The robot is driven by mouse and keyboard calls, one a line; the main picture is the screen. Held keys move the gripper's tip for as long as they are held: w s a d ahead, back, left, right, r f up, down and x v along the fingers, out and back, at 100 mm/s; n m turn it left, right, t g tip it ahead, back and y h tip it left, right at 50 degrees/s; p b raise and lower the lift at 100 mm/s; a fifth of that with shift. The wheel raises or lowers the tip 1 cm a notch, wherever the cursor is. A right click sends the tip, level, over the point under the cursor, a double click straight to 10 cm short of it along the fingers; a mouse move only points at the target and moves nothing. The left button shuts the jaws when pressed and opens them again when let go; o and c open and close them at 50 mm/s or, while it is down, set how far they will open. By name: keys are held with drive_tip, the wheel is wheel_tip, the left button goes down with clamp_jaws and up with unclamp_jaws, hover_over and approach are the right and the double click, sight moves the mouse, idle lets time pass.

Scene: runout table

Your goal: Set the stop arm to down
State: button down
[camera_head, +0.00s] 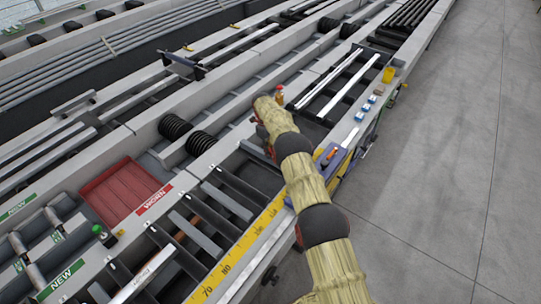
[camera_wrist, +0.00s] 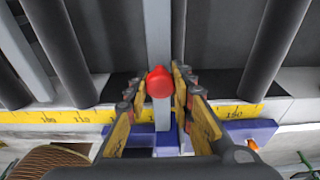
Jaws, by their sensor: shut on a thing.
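The stop arm shows in the wrist view as a light grey bar (camera_wrist: 158,35) with a red knob (camera_wrist: 160,82). It runs up the picture from a blue block (camera_wrist: 200,138) at the yellow scale. My gripper (camera_wrist: 159,98) has its two yellow-and-black fingers close on either side of the bar and knob, shut on the stop arm. The bar's tilt is hard to judge from this near-overhead view. In the head view my own arm hides the fingers and most of the stop.
Dark rollers (camera_wrist: 70,50) lie on both sides of the bar. The yellow scale (camera_head: 235,258) runs along the table's front edge. A red bin (camera_head: 120,192) marked WORN is at the left. A yellow cup (camera_head: 388,75) stands at the far right. The floor at right is clear.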

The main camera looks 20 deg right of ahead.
drive_tip(key=shift+f+b, duration=0.15)
drive_tip(key=shift+b, duration=0.2)
idle(0.3)
drive_tip(key=c, duration=1.5)
unclamp_jaws()
drive_tip(key=shift+w+a+r, duration=0.15)
drive_tip(key=shift+w+r, duration=0.05)
drive_tip(key=shift+r, duration=1)
drive_tip(key=shift+w+a+r, duration=0.15)
drive_tip(key=shift+w+r, duration=0.1)
drive_tip(key=shift+r, duration=1)
drive_tip(key=shift+w+a+r, duration=0.15)
drive_tip(key=shift+w+r, duration=0.05)
drive_tip(key=shift+r, duration=1)
